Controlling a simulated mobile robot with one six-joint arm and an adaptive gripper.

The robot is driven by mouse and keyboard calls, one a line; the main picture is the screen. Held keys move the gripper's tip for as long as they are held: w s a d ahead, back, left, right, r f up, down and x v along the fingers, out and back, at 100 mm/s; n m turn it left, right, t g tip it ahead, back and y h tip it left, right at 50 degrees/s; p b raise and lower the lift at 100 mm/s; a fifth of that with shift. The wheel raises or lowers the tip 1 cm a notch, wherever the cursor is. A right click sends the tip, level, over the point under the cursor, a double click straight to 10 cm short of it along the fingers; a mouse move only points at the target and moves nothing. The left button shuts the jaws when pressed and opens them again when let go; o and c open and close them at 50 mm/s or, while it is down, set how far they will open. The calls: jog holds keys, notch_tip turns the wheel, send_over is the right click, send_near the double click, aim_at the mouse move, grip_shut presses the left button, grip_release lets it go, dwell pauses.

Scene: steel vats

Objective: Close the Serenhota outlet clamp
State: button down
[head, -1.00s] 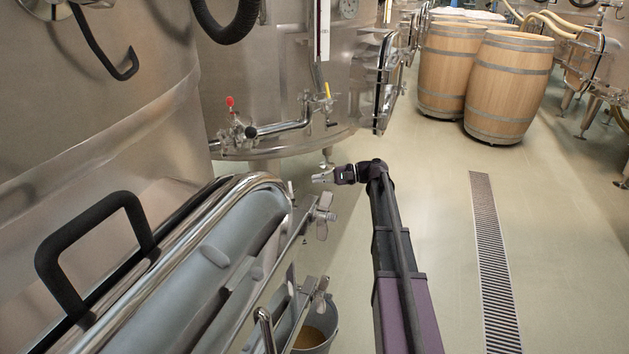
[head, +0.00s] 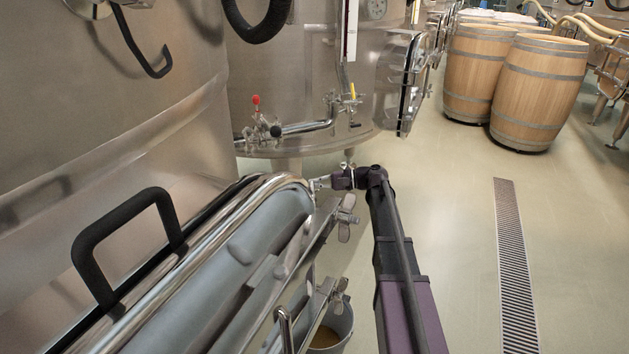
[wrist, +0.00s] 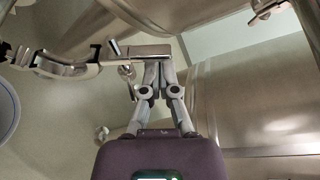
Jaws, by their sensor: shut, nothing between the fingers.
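In the wrist view an open metal clamp (wrist: 62,68) with curved jaws lies at the upper left, spread apart. A flat metal piece (wrist: 145,50) lies to its right, just beyond my fingertips. My gripper (wrist: 160,66) is shut with its fingers together and nothing between them. Its tips overlap the lower edge of the flat piece in the picture; I cannot tell if they touch it. In the head view my gripper (head: 318,184) is small, beside the far end of the hatch; the clamp cannot be made out there. No name label is readable.
A long steel hatch (head: 215,255) with a black handle (head: 85,240) fills the lower left, wing nuts (head: 345,215) along its side. A bucket (head: 330,330) stands below it. A valve with a red knob (head: 257,115) is behind. Wooden barrels (head: 540,90) stand back right.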

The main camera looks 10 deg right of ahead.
jog(key=shift+s, duration=0.15)
jog(key=shift+a, duration=0.15)
jog(key=shift+r, duration=0.1)
